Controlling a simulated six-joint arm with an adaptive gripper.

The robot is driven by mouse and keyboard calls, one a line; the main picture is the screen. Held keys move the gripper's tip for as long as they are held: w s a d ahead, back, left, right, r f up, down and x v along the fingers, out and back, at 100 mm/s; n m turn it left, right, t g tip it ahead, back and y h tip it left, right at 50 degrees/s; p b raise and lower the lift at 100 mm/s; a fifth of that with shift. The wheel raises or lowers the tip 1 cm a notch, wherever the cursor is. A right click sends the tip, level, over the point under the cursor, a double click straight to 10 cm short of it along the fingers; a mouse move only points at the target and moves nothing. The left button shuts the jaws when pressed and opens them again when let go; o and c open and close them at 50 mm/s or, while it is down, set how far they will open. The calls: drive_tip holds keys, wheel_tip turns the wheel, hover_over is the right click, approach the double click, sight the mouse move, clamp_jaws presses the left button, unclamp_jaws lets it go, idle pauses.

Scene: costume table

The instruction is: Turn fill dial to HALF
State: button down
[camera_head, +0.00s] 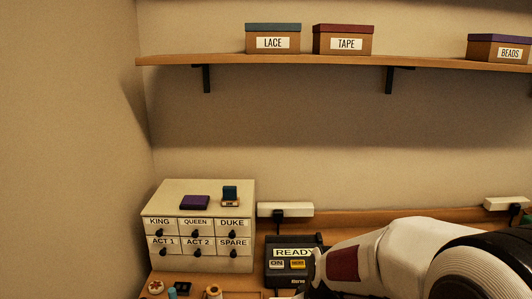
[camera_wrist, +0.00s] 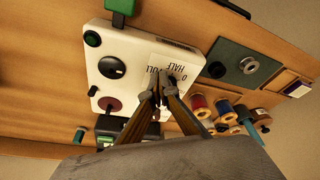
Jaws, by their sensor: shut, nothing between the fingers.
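In the wrist view a white panel (camera_wrist: 135,47) carries a plate (camera_wrist: 183,58) with upside-down markings: 0, HALF and FULL. My gripper (camera_wrist: 166,80) is shut, its fingertips together over the lower part of this plate. The fill dial cannot be made out clearly; the fingers cover the area by the markings, and I cannot tell whether they touch it. A black round knob (camera_wrist: 112,67) with a small light mark sits on the panel, to the left of the fingertips.
The panel also holds a dark red disc (camera_wrist: 110,104) and a green knob (camera_wrist: 92,38). Thread spools (camera_wrist: 201,105) stand right of my fingers. In the head view a black device (camera_head: 281,281) reading READY stands by the drawer cabinet (camera_head: 205,264); a shelf (camera_head: 290,61) with boxes hangs above.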

drive_tip(key=shift+s+d, duration=0.2)
drive_tip(key=shift+d, duration=0.05)
idle(0.3)
drive_tip(key=w+v, duration=0.1)
drive_tip(key=v, duration=0.5)
drive_tip(key=shift+a, duration=0.35)
drive_tip(key=shift+w+r, duration=0.1)
drive_tip(key=shift+r, duration=0.05)
drive_tip(key=shift+s+a+r, duration=0.25)
drive_tip(key=shift+a+r, duration=0.2)
drive_tip(key=shift+a, duration=0.3)
drive_tip(key=shift+f, duration=0.2)
drive_tip(key=shift+s+d+x, duration=0.15)
drive_tip(key=shift+s+x, duration=0.05)
drive_tip(key=shift+x, duration=0.85)
drive_tip(key=shift+s+d+x, duration=0.1)
drive_tip(key=shift+s+x, duration=0.15)
drive_tip(key=shift+x, duration=0.85)
drive_tip(key=shift+s+d+x, duration=0.15)
drive_tip(key=shift+s+x, duration=0.05)
drive_tip(key=shift+x, duration=0.85)
